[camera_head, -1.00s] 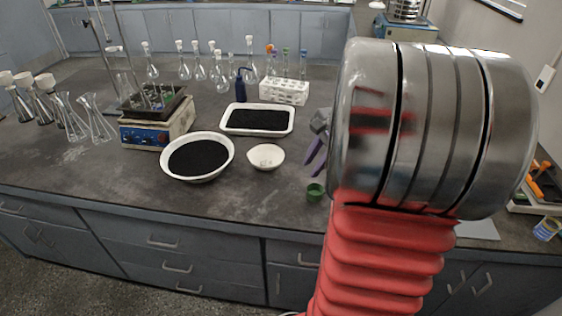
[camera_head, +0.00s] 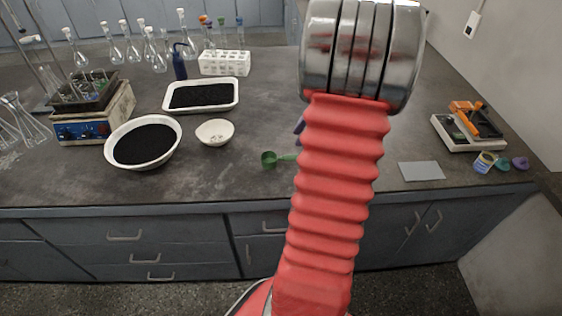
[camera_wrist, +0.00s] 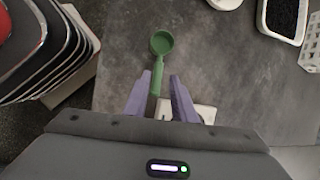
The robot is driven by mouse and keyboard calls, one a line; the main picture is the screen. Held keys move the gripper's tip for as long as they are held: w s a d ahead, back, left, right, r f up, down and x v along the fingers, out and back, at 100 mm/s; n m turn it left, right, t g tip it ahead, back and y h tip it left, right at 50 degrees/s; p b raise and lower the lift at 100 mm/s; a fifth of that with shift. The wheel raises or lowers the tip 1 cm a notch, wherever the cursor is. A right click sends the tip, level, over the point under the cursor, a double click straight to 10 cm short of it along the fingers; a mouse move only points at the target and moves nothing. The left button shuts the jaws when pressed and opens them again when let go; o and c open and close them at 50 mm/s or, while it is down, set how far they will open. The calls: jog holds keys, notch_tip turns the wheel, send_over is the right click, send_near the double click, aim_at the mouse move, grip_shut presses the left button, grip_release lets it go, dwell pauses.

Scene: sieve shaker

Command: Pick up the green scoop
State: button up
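The green scoop (camera_head: 268,159) lies on the dark grey bench near its front edge, its handle pointing right toward my arm. In the wrist view the scoop's round cup (camera_wrist: 161,43) is beyond the fingertips, and its handle runs back toward the space between them. My gripper (camera_wrist: 160,77) is open, with its two purple fingers apart on either side of the handle's line. I cannot tell how high the fingers are above the bench. In the head view my arm hides most of the gripper; only a bit of purple shows left of it.
A small white bowl (camera_head: 215,139) stands behind and left of the scoop. A larger bowl of black material (camera_head: 113,154), a black-filled tray (camera_head: 233,103) and a white tube rack (camera_head: 224,70) are farther off. A grey plate (camera_head: 421,171) and a balance (camera_head: 441,127) are right.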

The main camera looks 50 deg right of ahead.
send_over(283, 157)
jog(key=s+d, duration=0.1)
jog(key=s, duration=0.1)
notch_tip(283, 157, down, 7)
jog(key=shift+s+r, duration=0.1)
jog(key=shift+x, duration=2.6)
jog(key=shift+a, duration=0.15)
jog(key=shift+c, duration=0.4)
grip_shut()
